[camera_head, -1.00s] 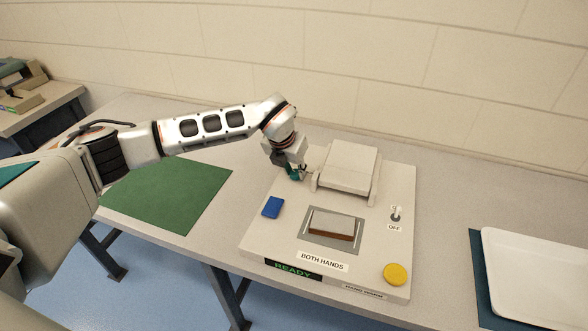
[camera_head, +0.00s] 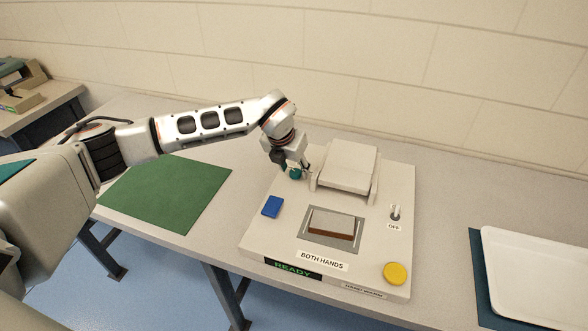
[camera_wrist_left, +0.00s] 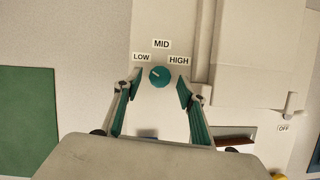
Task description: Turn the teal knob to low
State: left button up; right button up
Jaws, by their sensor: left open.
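The teal knob (camera_head: 295,174) sits on the upper left of the pale press panel, partly hidden by my gripper in the head view. In the left wrist view the knob (camera_wrist_left: 161,77) is round, with a short white mark pointing up-left, toward the LOW label (camera_wrist_left: 141,57). The MID label (camera_wrist_left: 161,44) is above it and the HIGH label (camera_wrist_left: 179,61) to its upper right. My left gripper (camera_head: 293,167) is open, with one fingertip on each side of the knob and gaps showing in the wrist view. My right gripper is not in view.
The press (camera_head: 347,167) stands right of the knob. A blue pad (camera_head: 272,207), a yellow button (camera_head: 395,273) and a toggle switch (camera_head: 396,213) at OFF are on the panel. A green mat (camera_head: 170,195) lies left, a white tray (camera_head: 535,275) right.

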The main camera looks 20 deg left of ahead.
pick_arm(q)
jog(key=v, duration=1.1)
jog(key=shift+s, duration=0.1)
